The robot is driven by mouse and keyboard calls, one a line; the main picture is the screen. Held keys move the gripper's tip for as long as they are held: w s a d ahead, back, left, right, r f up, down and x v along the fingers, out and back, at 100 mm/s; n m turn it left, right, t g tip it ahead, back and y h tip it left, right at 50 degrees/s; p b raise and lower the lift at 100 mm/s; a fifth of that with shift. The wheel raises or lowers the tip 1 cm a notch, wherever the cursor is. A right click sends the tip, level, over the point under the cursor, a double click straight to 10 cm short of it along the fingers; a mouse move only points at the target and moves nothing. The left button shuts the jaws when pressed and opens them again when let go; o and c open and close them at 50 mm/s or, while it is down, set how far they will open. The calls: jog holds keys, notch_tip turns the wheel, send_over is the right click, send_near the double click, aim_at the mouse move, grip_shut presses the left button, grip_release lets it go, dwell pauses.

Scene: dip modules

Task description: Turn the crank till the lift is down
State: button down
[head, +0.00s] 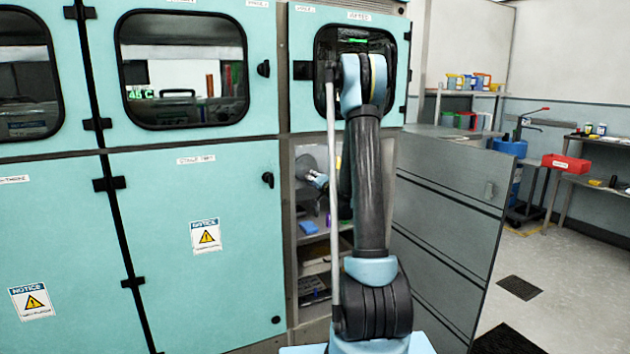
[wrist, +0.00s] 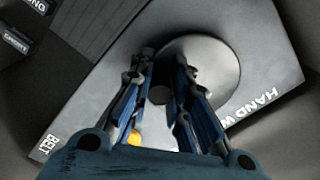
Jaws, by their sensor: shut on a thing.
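The crank is a round grey hand wheel (wrist: 212,62) on a pale panel, with part of a "HAND W..." label beside it in the wrist view. A dark round handle (wrist: 162,95) on the wheel lies between the two blue fingers of my gripper (wrist: 164,82), which is shut on it. In the head view the wheel (head: 305,166) shows inside the open lower bay of the cabinet, with my gripper (head: 317,180) at its right side. My arm hides part of this bay. I cannot make out the lift in either view.
Teal cabinet doors (head: 240,270) stand shut on the left. A grey open door or panel (head: 450,200) stands right of my arm. Shelves with a blue item (head: 308,227) lie below the wheel.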

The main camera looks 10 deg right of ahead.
jog(key=a+m, duration=0.1)
jog(key=m, duration=0.4)
jog(key=s+a+m, duration=0.1)
jog(key=m, duration=0.2)
jog(key=shift+a+f, duration=0.1)
jog(key=shift+a, duration=0.25)
jog(key=m, duration=0.1)
jog(key=a+m, duration=0.1)
jog(key=m, duration=0.2)
jog(key=shift+s+a+r+m, duration=0.25)
jog(key=shift+s+r+m, duration=0.05)
jog(key=shift+r, duration=0.1)
jog(key=shift+a+r+m, duration=0.2)
jog(key=shift+m, duration=0.5)
jog(key=shift+a+r+m, duration=0.2)
jog(key=shift+m, duration=0.5)
jog(key=shift+a+r+m, duration=0.1)
jog(key=shift+r+m, duration=0.05)
jog(key=shift+m, duration=0.25)
jog(key=c, duration=1.5)
grip_release()
jog(key=shift+s, duration=0.1)
send_near(301, 176)
jog(key=s, duration=0.3)
jog(key=s+r, duration=0.1)
jog(key=s, duration=0.1)
jog(key=shift+d, duration=0.3)
